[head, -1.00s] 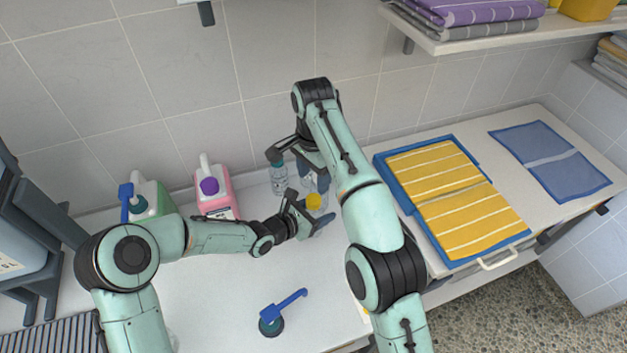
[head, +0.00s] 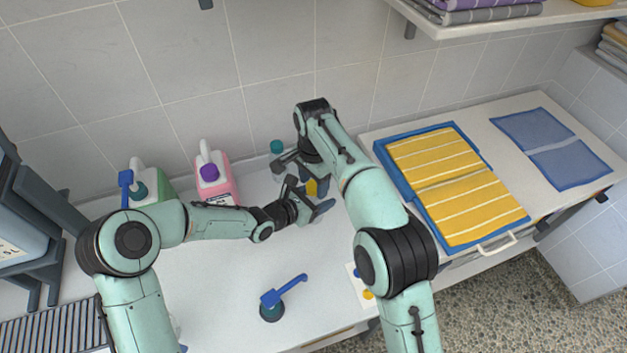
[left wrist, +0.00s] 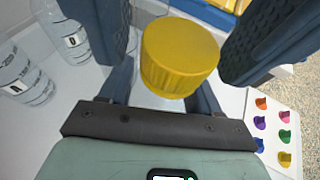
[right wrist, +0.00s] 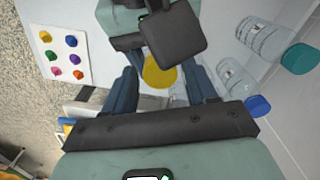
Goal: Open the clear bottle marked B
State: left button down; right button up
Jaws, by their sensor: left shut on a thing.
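A bottle with a ribbed yellow cap (head: 311,187) is between my grippers. The cap shows large in the left wrist view (left wrist: 178,62) and also in the right wrist view (right wrist: 159,72). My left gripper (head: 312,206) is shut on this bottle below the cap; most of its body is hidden. My right gripper (head: 313,182) is at the cap from above, with its fingers (right wrist: 158,85) apart on either side of it. I cannot tell whether they touch it. No letter B is readable.
Two other clear bottles, one teal-capped (right wrist: 265,38) and one blue-capped (right wrist: 235,78), stand close by. A pink jug (head: 215,178) and a green jug (head: 150,185) are at the wall. A blue tray (head: 385,160) holds a yellow towel.

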jog(key=c, duration=0.9)
jog(key=n, duration=0.7)
jog(key=o, duration=1.2)
jog(key=shift+c, duration=0.2)
